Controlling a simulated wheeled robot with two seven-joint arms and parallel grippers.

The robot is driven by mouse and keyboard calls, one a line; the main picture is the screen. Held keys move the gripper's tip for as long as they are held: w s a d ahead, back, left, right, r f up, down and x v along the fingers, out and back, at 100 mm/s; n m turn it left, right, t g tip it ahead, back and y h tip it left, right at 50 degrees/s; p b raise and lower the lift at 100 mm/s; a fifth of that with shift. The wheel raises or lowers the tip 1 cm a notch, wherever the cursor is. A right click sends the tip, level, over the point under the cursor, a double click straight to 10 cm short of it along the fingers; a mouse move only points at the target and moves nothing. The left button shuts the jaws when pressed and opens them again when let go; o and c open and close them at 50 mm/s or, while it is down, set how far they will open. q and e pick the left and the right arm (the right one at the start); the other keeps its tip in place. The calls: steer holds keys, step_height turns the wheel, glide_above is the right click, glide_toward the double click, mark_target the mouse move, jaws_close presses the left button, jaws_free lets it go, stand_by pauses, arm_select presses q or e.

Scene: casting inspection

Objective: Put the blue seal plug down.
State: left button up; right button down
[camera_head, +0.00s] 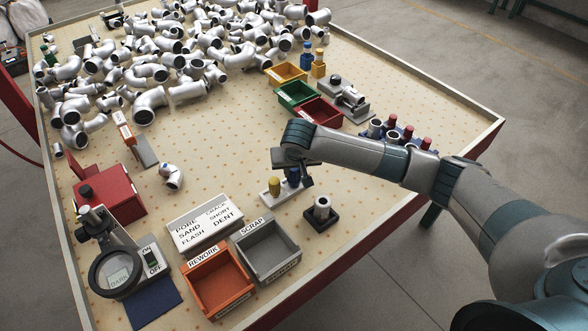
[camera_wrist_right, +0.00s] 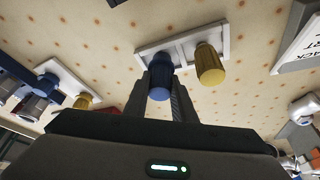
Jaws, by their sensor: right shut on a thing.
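My right gripper (camera_head: 299,184) is shut on the blue seal plug (camera_head: 292,174) at a white two-place holder (camera_head: 268,197). In the right wrist view the blue plug (camera_wrist_right: 158,88) stands between the two fingers (camera_wrist_right: 164,100), over or in one place of the white holder (camera_wrist_right: 222,32). I cannot tell whether it is seated. A yellow plug (camera_head: 274,186) stands upright in the other place, right beside it; it also shows in the right wrist view (camera_wrist_right: 210,63). My left gripper is not in view.
A dark block with a metal ring (camera_head: 321,211) stands close to the holder. A grey scrap bin (camera_head: 265,250), an orange rework bin (camera_head: 219,281) and a white label board (camera_head: 204,223) are in front. Pipe castings (camera_head: 190,90) crowd the back. Open table lies left of the holder.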

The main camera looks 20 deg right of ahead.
steer(key=shift+f, duration=0.1)
steer(key=c, duration=1.5)
jaws_free()
steer(key=shift+s+r, duration=0.15)
steer(key=shift+r, duration=0.45)
steer(key=b+v, duration=0.1)
steer(key=v, duration=1)
steer(key=shift+b, duration=0.35)
